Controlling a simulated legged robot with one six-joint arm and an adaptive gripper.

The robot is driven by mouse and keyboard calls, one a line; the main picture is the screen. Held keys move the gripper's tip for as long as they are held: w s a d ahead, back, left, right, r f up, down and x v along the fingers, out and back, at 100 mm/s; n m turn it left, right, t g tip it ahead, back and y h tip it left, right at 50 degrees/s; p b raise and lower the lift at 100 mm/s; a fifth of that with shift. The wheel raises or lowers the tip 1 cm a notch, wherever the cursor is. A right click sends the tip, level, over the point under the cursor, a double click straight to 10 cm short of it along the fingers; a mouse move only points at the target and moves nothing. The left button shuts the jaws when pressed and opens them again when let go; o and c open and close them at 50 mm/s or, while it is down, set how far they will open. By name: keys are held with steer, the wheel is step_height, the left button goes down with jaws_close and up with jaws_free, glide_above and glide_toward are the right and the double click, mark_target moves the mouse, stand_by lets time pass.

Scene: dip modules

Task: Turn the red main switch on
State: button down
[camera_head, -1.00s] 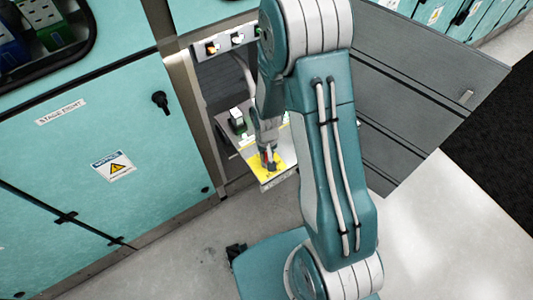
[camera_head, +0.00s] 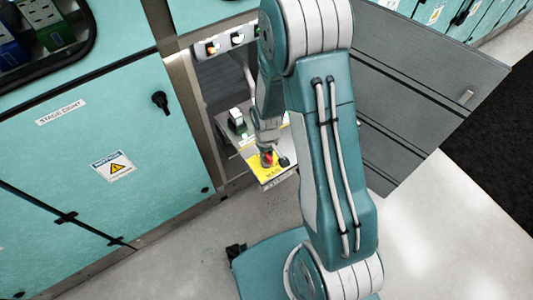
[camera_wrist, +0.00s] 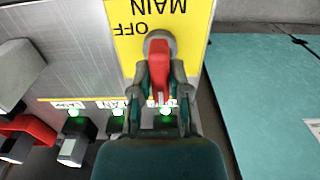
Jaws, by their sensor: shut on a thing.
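The red main switch (camera_wrist: 157,66) sits on a yellow plate (camera_wrist: 186,18) with the words MAIN and OFF, upside down in the wrist view. My gripper (camera_wrist: 159,84) has one finger on each side of the red handle and is shut on it. In the head view the red handle (camera_head: 267,159) shows small between the fingers, over the yellow plate (camera_head: 263,172). My gripper (camera_head: 272,158) reaches down into the open cabinet there. Part of the switch's base is hidden by the fingers.
Green lamps (camera_wrist: 73,112) glow along the panel beside other switches, including a red one (camera_wrist: 27,130) and a white one (camera_wrist: 72,152). A grey cabinet door (camera_head: 420,90) stands open at the right. A teal cabinet front (camera_head: 95,145) is at the left.

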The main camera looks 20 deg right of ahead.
steer(key=c, duration=0.6)
jaws_free()
steer(key=shift+r, duration=0.1)
step_height(320, 180, up, 12)
steer(key=shift+f, duration=0.2)
steer(key=s+r+m+t, duration=0.1)
steer(key=s+r+t, duration=0.1)
steer(key=s+r, duration=0.5)
steer(key=s+r+m+t, duration=0.2)
steer(key=s+r, duration=0.6)
steer(key=r, duration=0.7)
steer(key=shift+r+t, duration=0.4)
steer(key=shift+t, duration=0.4)
